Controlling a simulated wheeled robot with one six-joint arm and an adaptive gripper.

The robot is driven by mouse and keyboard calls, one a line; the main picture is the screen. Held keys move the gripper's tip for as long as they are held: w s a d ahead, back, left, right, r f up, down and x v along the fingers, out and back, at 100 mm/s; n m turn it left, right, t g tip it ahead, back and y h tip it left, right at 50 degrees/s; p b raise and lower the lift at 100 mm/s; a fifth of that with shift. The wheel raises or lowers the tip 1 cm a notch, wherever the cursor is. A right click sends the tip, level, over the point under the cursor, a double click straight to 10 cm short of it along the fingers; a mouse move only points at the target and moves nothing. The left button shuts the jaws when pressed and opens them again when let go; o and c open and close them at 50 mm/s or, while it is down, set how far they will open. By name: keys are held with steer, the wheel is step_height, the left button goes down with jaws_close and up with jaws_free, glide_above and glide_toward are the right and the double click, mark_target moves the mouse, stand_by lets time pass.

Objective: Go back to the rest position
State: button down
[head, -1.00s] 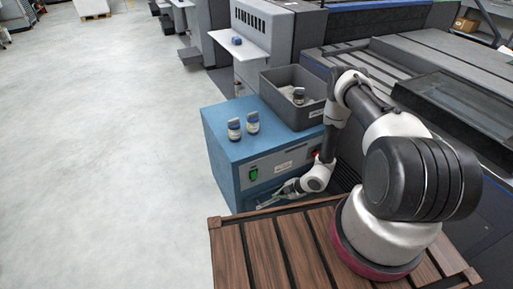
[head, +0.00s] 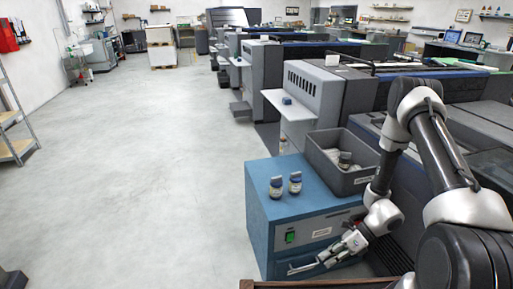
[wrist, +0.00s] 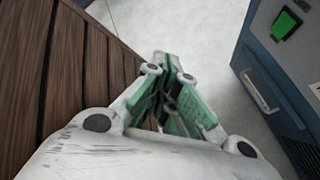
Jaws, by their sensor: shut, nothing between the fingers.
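My gripper (head: 301,268) is low in front of the blue cabinet (head: 262,212) in the head view, pointing left. In the wrist view its fingers (wrist: 165,62) meet at the tips, with nothing between them. Bare floor lies below the tips. The cabinet's front, with a green switch (wrist: 286,24) and a drawer handle (wrist: 262,92), is to the right of the fingers, apart from them.
My wooden deck (wrist: 60,70) lies left of the gripper in the wrist view. Two small bottles (head: 276,187) (head: 295,183) and a grey bin (head: 330,165) with bottles stand on the cabinet. Printing machines (head: 318,90) line the right. The floor (head: 140,170) at left is clear.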

steer(key=s+d+r+n+t+h, duration=0.2)
steer(key=r+n, duration=0.6)
steer(key=r, duration=0.8)
steer(key=s+d+r+n+t+h, duration=0.2)
steer(key=s+d+r+n+h, duration=0.2)
steer(key=r, duration=1.3)
steer(key=s+d+r+n+t+h, duration=0.2)
steer(key=s+d+r+n, duration=0.4)
steer(key=r+n, duration=0.7)
step_height(320, 180, up, 4)
steer(key=shift+s+f+h, duration=0.1)
steer(key=shift+s+h, duration=0.15)
steer(key=shift+h, duration=0.55)
